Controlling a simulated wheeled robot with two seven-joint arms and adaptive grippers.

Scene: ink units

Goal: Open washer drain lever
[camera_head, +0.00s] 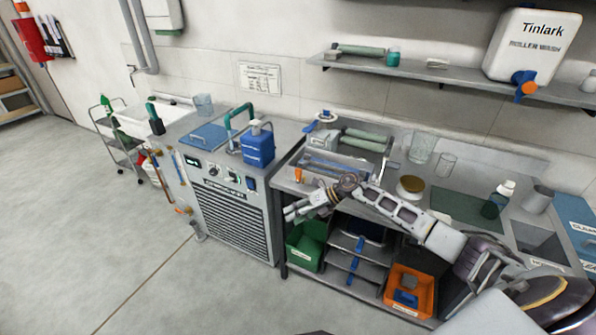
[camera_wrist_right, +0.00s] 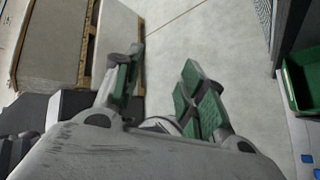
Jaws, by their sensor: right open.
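The washer (camera_head: 340,165) looks to be the grey tray unit with blue and green rollers on the steel bench. A small upright orange handle (camera_head: 298,174) at its front left corner looks like the drain lever; its exact setting is too small to tell. My right gripper (camera_head: 287,213) is in front of the bench edge, below and slightly left of the orange handle, apart from it. In the right wrist view my right gripper (camera_wrist_right: 162,78) is open, with green pads and bare floor between its fingers. The lever does not show there. My left gripper is not in view.
A grey cabinet (camera_head: 235,215) with a blue canister (camera_head: 258,147) on top stands left of the bench. Under the bench are a green bin (camera_head: 306,247), shelves and an orange bin (camera_head: 409,290). Glassware and a jar (camera_head: 411,187) stand right of the washer. The floor (camera_head: 110,240) at left is free.

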